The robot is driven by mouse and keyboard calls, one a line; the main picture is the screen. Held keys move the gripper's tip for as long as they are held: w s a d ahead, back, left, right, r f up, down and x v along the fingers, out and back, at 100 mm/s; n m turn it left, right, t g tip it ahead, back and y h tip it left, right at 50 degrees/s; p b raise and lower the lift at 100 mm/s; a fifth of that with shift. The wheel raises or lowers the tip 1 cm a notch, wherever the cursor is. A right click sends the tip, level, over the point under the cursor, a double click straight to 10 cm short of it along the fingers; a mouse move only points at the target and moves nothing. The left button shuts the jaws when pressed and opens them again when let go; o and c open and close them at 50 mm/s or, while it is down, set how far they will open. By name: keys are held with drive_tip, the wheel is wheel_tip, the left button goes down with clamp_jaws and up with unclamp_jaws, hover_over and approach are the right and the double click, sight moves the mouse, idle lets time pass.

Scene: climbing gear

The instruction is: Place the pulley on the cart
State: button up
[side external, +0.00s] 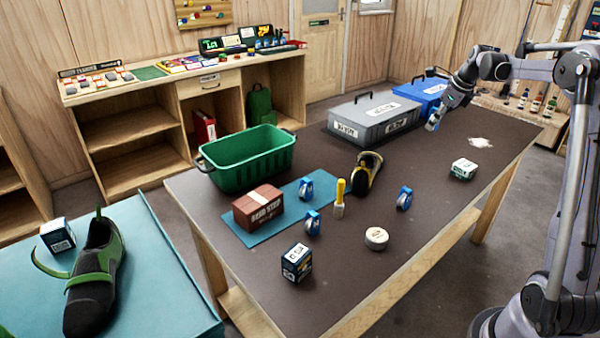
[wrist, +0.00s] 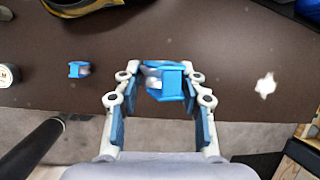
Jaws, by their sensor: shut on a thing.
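My gripper (side external: 437,119) is over the far right part of the brown table, near the grey case. In the wrist view a blue pulley (wrist: 170,82) with a grey-white part sits between the fingertips, and the jaws are shut on it. Three other blue pulleys are on the table: one on the right (side external: 404,198), also in the wrist view (wrist: 78,69), and two by the blue mat (side external: 306,189) (side external: 312,223). A teal-topped surface (side external: 165,255) at lower left, apparently the cart, bears a black-green shoe (side external: 95,275) and a small box (side external: 57,235).
The brown table (side external: 350,285) holds a green crate (side external: 248,160), a brick-coloured box (side external: 258,207), a yellow-handled brush (side external: 340,198), a yellow-black shoe (side external: 366,173), a tape roll (side external: 376,238), small boxes and grey and blue cases (side external: 374,117). The teal top has free room right of the shoe.

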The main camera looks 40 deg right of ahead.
drive_tip(key=w+a+n+y, duration=0.1)
drive_tip(key=w+a+n, duration=0.2)
drive_tip(key=w+a, duration=0.55)
drive_tip(key=w+a+n+y, duration=0.1)
drive_tip(key=w+a+n, duration=0.15)
drive_tip(key=a, duration=1.05)
drive_tip(key=w+a+n+y, duration=0.25)
drive_tip(key=w+a, duration=0.35)
drive_tip(key=a, duration=0.5)
drive_tip(key=s+a+n+g+y, duration=0.3)
drive_tip(key=a+n, duration=0.5)
drive_tip(key=a, duration=2.9)
drive_tip(key=shift+h, duration=0.75)
drive_tip(key=a+f, duration=0.3)
drive_tip(key=f, duration=0.1)
drive_tip(key=s+a+f, duration=0.1)
drive_tip(key=a+f, duration=0.3)
drive_tip(key=s+a+f, duration=0.1)
drive_tip(key=a+f, duration=0.2)
drive_tip(key=f, duration=0.1)
drive_tip(key=shift+a, duration=0.4)
drive_tip(key=shift+f, duration=2.05)
drive_tip(key=shift+f, duration=0.15)
